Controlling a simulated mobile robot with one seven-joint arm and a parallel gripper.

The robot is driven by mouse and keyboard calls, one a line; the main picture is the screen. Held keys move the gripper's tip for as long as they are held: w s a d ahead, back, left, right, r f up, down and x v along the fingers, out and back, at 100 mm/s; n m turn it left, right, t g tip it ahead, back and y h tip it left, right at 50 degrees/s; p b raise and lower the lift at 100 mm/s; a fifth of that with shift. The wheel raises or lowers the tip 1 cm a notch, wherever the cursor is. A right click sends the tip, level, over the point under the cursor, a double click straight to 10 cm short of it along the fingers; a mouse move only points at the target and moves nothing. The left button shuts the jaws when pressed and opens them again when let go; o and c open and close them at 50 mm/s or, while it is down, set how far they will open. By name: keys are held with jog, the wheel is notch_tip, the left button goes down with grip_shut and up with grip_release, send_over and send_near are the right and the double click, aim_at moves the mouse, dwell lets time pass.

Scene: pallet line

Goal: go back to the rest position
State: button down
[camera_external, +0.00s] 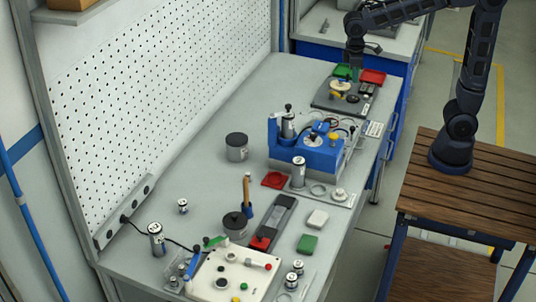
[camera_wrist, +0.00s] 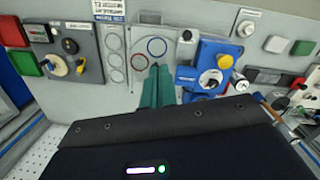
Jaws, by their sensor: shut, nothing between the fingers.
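My gripper (camera_external: 355,76) is at the far end of the bench in the external view, above the dark plate (camera_external: 325,104) with the yellow parts. It points down, and its height above the plate is hard to judge. In the wrist view its green fingers (camera_wrist: 157,85) are together with nothing between them. They show in front of a grey panel with a red ring (camera_wrist: 139,62) and a blue ring (camera_wrist: 156,47).
A blue fixture (camera_external: 290,158) stands mid-bench, with cylinders on and beside it. A perforated panel (camera_external: 160,90) borders the left. Bare bench lies along the panel.

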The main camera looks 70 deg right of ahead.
jog(key=s+d+m+t, duration=0.1)
jog(key=s+d+t, duration=0.1)
jog(key=s+d, duration=0.5)
jog(key=s+d+r+m+t, duration=0.1)
jog(key=s+d+m+t, duration=0.1)
jog(key=s+d, duration=0.5)
jog(key=s+t, duration=0.1)
jog(key=s, duration=0.3)
jog(key=shift+s+m+y, duration=0.2)
jog(key=shift+m+y, duration=0.1)
jog(key=shift+a+r, duration=0.1)
